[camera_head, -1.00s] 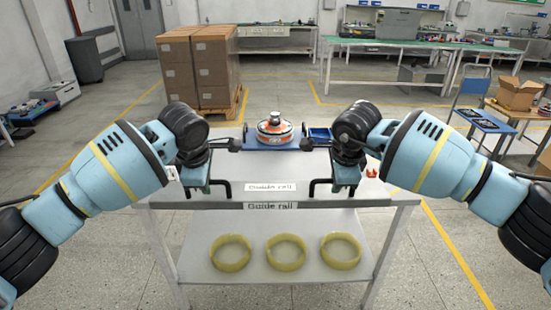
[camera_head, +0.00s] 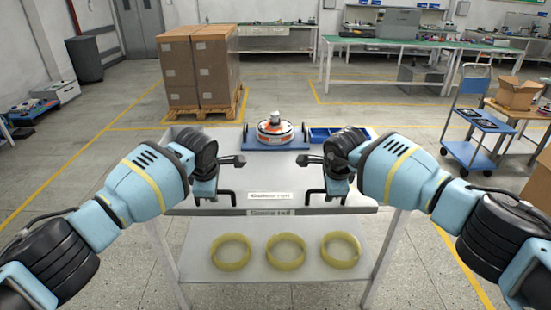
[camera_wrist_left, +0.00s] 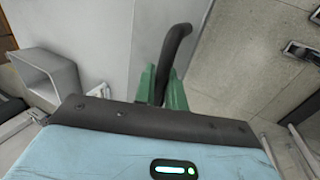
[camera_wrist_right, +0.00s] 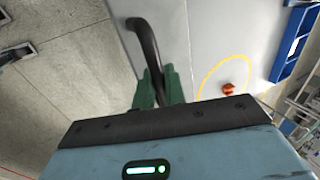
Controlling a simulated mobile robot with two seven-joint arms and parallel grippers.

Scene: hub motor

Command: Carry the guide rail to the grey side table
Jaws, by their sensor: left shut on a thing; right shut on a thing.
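The guide rail (camera_head: 285,204) is a long grey bar with a printed label and two black handles, crosswise at the front of a grey table (camera_head: 210,255). My left gripper (camera_head: 214,184) is shut on its left handle; the left wrist view shows this handle (camera_wrist_left: 178,42) between green fingers. My right gripper (camera_head: 334,184) is shut on its right handle, also in the right wrist view (camera_wrist_right: 147,45). I cannot tell whether the rail touches the tabletop. The table has a lower shelf with yellow rings. I cannot tell whether this is the grey side table.
An orange-and-white motor (camera_head: 275,128) on a blue base and a blue tray (camera_head: 335,134) are at the table's back. Stacked cartons (camera_head: 200,70) stand behind left. A blue trolley (camera_head: 480,125) stands right. Open floor lies on both sides.

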